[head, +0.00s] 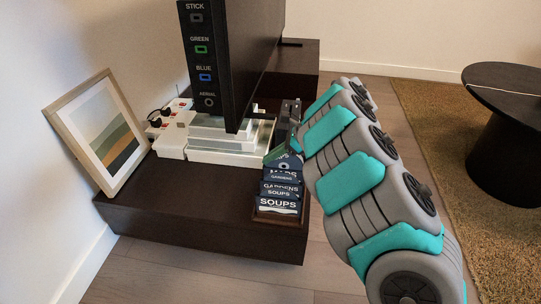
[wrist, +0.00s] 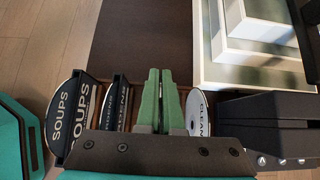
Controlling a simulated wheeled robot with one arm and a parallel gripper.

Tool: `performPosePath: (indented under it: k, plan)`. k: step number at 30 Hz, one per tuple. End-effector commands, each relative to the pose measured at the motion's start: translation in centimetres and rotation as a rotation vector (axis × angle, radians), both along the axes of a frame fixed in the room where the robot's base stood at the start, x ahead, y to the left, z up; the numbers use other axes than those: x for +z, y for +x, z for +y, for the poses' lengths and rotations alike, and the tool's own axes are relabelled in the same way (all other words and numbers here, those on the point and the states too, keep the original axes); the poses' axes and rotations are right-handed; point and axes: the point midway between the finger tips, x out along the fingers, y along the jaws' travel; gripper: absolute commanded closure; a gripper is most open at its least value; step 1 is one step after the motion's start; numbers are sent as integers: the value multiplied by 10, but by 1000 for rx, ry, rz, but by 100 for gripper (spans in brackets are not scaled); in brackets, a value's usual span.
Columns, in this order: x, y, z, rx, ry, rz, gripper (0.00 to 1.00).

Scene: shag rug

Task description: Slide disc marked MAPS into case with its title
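My gripper (wrist: 160,80) is over the row of cases, its two green fingers close together with a thin dark gap between them. Whether anything thin is pinched there cannot be made out. In the head view my gripper (head: 278,155) is at the back of the row, partly covered by my arm. GARDENS (head: 282,188) and SOUPS (head: 278,204) cases stand nearer the front of the rack (head: 279,216).
A television (head: 228,60), white stacked boxes (head: 225,140) and a framed picture (head: 105,130) share the dark bench (head: 190,205). Its front left is clear.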

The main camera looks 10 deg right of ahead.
Motion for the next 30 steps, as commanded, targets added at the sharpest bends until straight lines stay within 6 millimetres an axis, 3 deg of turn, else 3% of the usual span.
performPosePath:
  k: [18,27,30]
  plan:
    - [-14,0,0,0,0,1,100]
    - [-14,0,0,0,-1,2,64]
    - [-15,0,0,0,-1,2,62]
